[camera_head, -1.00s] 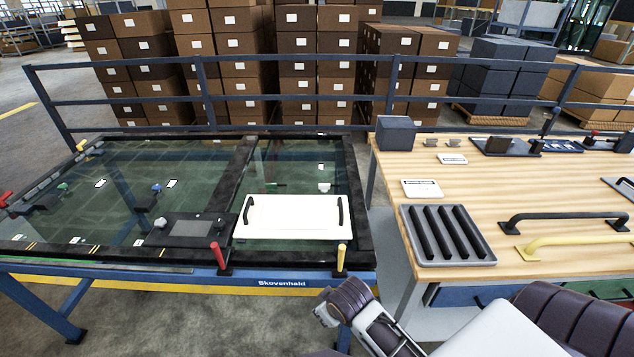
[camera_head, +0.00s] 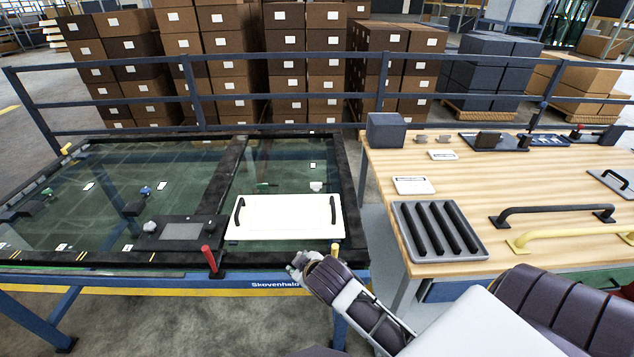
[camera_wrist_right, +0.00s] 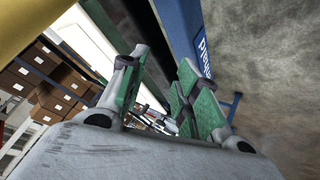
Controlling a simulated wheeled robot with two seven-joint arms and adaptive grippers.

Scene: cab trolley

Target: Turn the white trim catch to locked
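A small white catch (camera_head: 316,186) sits on the dark glass panel (camera_head: 290,176), behind the white tray-like board. A small white label (camera_head: 312,165) lies just beyond it. It is too small to tell which way the catch is turned. My right gripper (camera_head: 298,262) is at the front edge of the console, in front of the white board and well short of the catch. In the right wrist view its green-padded fingers (camera_wrist_right: 160,95) are apart with nothing between them. My left gripper is not in view.
A white board (camera_head: 285,217) with two black handles lies between my right gripper and the catch. A red lever (camera_head: 208,257) and a yellow lever (camera_head: 335,249) stand at the front edge. The wooden bench (camera_head: 470,185) with a ribbed tray (camera_head: 482,255) is to the right.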

